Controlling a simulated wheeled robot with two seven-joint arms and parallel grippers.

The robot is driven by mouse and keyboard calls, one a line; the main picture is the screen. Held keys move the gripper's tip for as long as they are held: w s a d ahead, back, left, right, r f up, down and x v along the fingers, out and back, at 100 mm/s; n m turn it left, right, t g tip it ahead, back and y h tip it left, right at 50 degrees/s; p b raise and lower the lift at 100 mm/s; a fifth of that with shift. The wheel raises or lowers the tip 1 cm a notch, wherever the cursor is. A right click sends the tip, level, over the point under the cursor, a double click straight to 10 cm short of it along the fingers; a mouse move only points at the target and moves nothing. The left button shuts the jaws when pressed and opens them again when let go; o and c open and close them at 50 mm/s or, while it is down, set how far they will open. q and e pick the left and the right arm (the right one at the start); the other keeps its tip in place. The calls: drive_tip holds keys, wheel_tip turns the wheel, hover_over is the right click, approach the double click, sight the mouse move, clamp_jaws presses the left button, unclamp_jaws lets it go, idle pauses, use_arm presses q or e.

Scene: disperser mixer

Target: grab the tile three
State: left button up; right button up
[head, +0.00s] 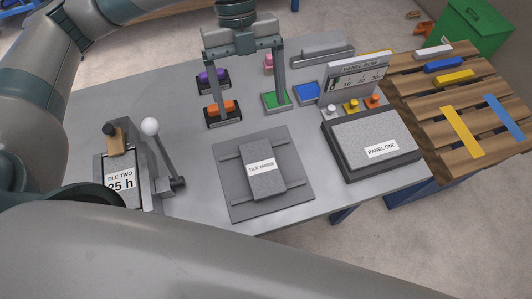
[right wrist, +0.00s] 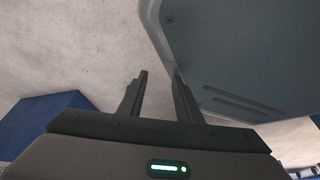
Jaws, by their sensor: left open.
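Tile three (head: 264,184) is a grey speckled block with a white label. It lies on a square grey plate (head: 236,203) with raised bars, near the front middle of the table. My left gripper (head: 246,107) is open and empty. Its fingers point down beyond the tile in the picture, apart from it, over the area of the coloured blocks. My right gripper (right wrist: 160,76) shows in the right wrist view with its fingers apart and nothing between them. It does not show in the head view.
A white-knobbed lever (head: 160,150) and tile two (head: 120,182) are at left. Orange (head: 222,108) and green (head: 276,101) blocks are behind. A wooden pallet (head: 407,77) is at right.

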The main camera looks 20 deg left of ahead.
use_arm(q)
drive_tip(key=p, duration=0.3)
hover_over(259, 158)
wheel_tip(259, 158, down, 11)
drive_tip(key=shift+w+r, duration=0.1)
drive_tip(key=shift+f+b, duration=0.2)
drive_tip(key=shift+b, duration=0.1)
use_arm(e)
drive_tip(key=s+d+g, duration=0.2)
drive_tip(key=s+d, duration=0.1)
drive_tip(key=s, duration=0.6)
drive_tip(key=shift+d+f+h, duration=0.3)
drive_tip(key=shift+d, duration=0.05)
drive_tip(key=shift+w, duration=0.15)
